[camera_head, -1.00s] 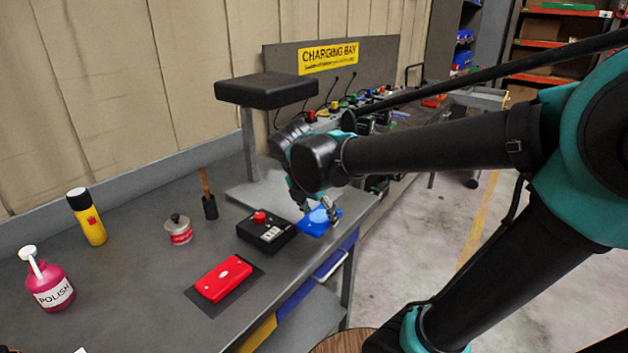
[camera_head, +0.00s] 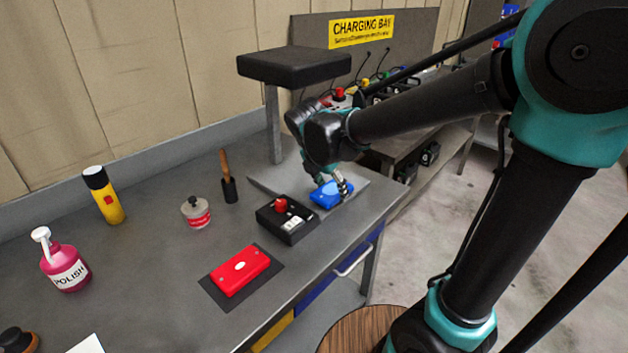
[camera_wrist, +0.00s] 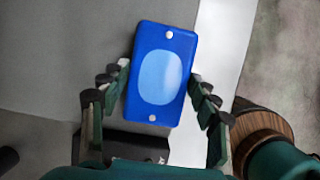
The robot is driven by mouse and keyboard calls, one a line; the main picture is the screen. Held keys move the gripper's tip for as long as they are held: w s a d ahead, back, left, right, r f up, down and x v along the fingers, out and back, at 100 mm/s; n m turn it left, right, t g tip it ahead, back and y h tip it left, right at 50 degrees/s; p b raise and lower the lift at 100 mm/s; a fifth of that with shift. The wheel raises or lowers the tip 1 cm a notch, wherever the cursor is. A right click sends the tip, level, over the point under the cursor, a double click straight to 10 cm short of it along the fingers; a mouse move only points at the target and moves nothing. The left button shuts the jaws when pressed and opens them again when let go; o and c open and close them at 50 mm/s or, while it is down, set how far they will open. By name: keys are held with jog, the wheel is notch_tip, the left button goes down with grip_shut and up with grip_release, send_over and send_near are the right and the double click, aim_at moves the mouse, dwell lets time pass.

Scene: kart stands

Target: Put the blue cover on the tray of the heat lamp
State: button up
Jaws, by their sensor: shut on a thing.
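The blue cover (camera_head: 325,194) is a flat rectangular plate with a light blue oval and two pale dots; it also shows in the wrist view (camera_wrist: 160,75). My gripper (camera_head: 335,186) is shut on it, with fingers on both long sides in the wrist view (camera_wrist: 160,95). The heat lamp (camera_head: 294,66) has a black head on a grey post. Its grey tray (camera_head: 268,178) lies flat on the bench under the head. The cover is over the tray's front part; whether it touches the tray I cannot tell.
A black control box (camera_head: 286,220) with a red button stands just in front of the tray. A red cover (camera_head: 241,271) lies on a dark mat (camera_head: 214,288). A brush (camera_head: 228,180), a small jar (camera_head: 195,212), a yellow can (camera_head: 104,196) and a polish bottle (camera_head: 65,262) stand leftward.

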jog(key=w+a, duration=0.2)
jog(key=a, duration=0.1)
jog(key=w+a, duration=0.1)
jog(key=a, duration=0.1)
jog(key=shift+w, duration=0.4)
jog(key=shift+f, duration=0.3)
jog(key=shift+f, duration=0.1)
jog(key=o, duration=1.3)
jog(key=shift+c, duration=0.2)
jog(key=shift+s+a+r, duration=0.1)
jog(key=shift+r, duration=0.35)
jog(key=s+a, duration=0.2)
jog(key=s, duration=0.1)
jog(key=s+a, duration=0.5)
jog(key=s, duration=0.1)
jog(key=shift+s+a+r, duration=0.25)
jog(key=shift+s, duration=0.05)
